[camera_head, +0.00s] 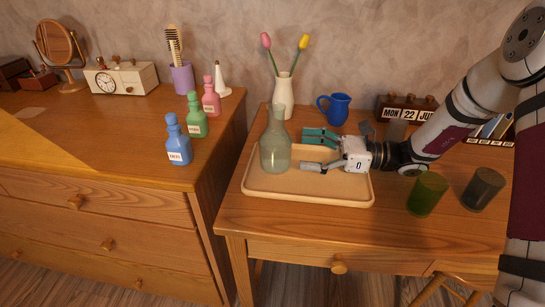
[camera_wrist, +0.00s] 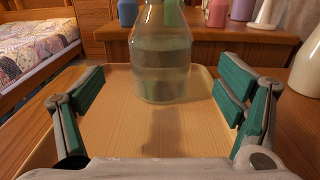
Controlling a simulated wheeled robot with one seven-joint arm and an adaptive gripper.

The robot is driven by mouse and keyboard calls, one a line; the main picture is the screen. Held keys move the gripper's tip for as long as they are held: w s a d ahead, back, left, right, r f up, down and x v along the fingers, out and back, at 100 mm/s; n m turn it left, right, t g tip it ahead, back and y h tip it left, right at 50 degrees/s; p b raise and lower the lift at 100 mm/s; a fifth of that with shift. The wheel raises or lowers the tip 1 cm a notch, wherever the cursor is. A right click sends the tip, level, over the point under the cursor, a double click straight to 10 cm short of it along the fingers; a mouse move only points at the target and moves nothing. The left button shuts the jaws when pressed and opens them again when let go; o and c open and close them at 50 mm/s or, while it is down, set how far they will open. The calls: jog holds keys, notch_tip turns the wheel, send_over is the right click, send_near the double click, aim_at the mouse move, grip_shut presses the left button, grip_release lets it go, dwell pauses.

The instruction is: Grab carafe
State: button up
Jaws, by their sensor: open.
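The carafe (camera_head: 275,145) is clear, pale greenish glass with a narrow neck. It stands upright on the left part of a wooden tray (camera_head: 310,198) on the table. In the wrist view the carafe (camera_wrist: 160,60) stands ahead, a little left of centre between the fingers. My gripper (camera_head: 316,150) is open and empty, to the right of the carafe and low over the tray, its teal-padded fingers pointing left. In the wrist view my gripper (camera_wrist: 162,97) shows its fingers spread wide, with a gap between them and the glass. The top of the neck is cut off there.
A white vase (camera_head: 284,97) with two tulips stands just behind the carafe. A blue jug (camera_head: 335,108) is behind the gripper. A green cup (camera_head: 427,194) and a dark cup (camera_head: 483,188) stand at right. Small bottles (camera_head: 178,142) line the dresser at left.

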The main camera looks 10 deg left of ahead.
aim_at(276, 145)
jog(key=a+b, duration=0.2)
jog(key=a, duration=0.5)
jog(key=shift+w+a, duration=0.15)
jog(key=shift+a, duration=0.05)
jog(key=shift+r, duration=0.1)
jog(key=c, duration=1.7)
jog(key=shift+c, duration=0.8)
jog(key=shift+r, duration=0.15)
